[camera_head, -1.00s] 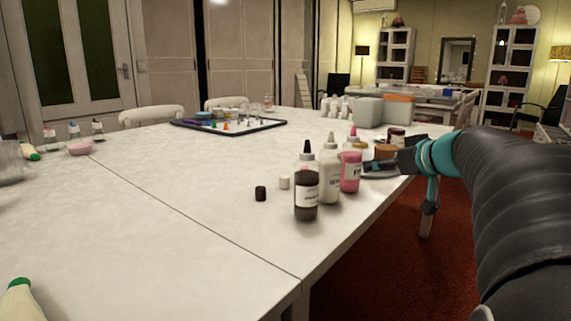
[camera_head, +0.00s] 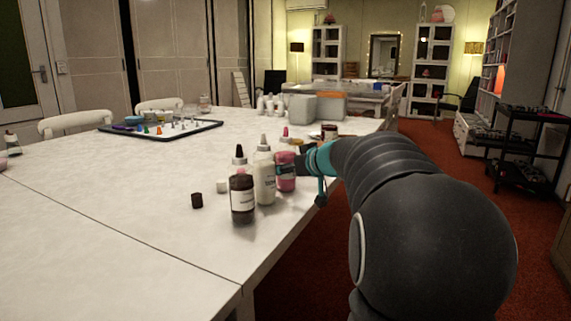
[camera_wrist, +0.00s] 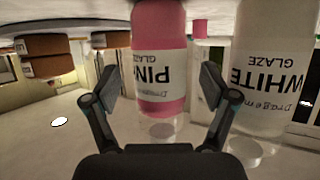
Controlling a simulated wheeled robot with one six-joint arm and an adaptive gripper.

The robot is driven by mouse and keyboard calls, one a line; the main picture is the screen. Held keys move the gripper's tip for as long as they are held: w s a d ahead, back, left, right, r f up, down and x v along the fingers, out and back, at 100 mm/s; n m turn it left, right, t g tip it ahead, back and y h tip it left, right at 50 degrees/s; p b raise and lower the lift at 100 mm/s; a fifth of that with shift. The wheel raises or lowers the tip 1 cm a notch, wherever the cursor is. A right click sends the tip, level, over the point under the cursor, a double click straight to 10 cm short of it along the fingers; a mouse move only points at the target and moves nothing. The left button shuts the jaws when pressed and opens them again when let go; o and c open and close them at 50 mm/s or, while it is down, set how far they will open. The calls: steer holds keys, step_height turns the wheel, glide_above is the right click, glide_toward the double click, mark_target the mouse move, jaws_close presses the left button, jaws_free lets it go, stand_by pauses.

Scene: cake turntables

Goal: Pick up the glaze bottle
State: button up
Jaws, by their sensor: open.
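Three glaze bottles stand upright in a row near the table's right edge. The pink glaze bottle (camera_head: 286,177) is farthest along, the white glaze bottle (camera_head: 264,182) is in the middle, and a dark brown bottle (camera_head: 242,197) is nearest. In the wrist view, upside down, the pink bottle (camera_wrist: 158,55) stands between the open fingers of my gripper (camera_wrist: 160,85), and the white bottle (camera_wrist: 268,80) is just right of the right finger. Whether the fingers touch the pink bottle cannot be told. In the head view my arm mostly hides the gripper.
A dark tray (camera_head: 160,128) with small items is farther back. Grey and orange boxes (camera_head: 302,108) stand at the far end. Brown jars (camera_wrist: 44,55) show in the wrist view.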

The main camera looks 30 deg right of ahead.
mark_target(293, 149)
steer(key=shift+x, duration=0.85)
steer(key=c, duration=0.9)
steer(key=shift+r, duration=0.1)
steer(key=shift+r, duration=0.45)
steer(key=r, duration=0.3)
steer(key=shift+w+d+r+p, duration=0.1)
steer(key=shift+d+r+p, duration=0.1)
steer(key=shift+r+p, duration=0.15)
steer(key=d+r, duration=0.2)
steer(key=d, duration=0.1)
steer(key=d+r, duration=0.1)
steer(key=d, duration=0.2)
steer(key=w+d+r, duration=0.1)
steer(key=d+r, duration=0.1)
steer(key=d, duration=0.1)
steer(key=shift+d+r+p, duration=0.3)
steer(key=shift+d+p, duration=0.05)
steer(key=shift+d, duration=0.05)
steer(key=shift+o, duration=1.1)
steer(key=shift+w+d+r, duration=0.1)
steer(key=shift+d+r, duration=0.05)
steer(key=shift+d, duration=0.15)
steer(key=shift+d+r, duration=0.3)
steer(key=shift+d, duration=0.1)
steer(key=shift+c, duration=0.8)
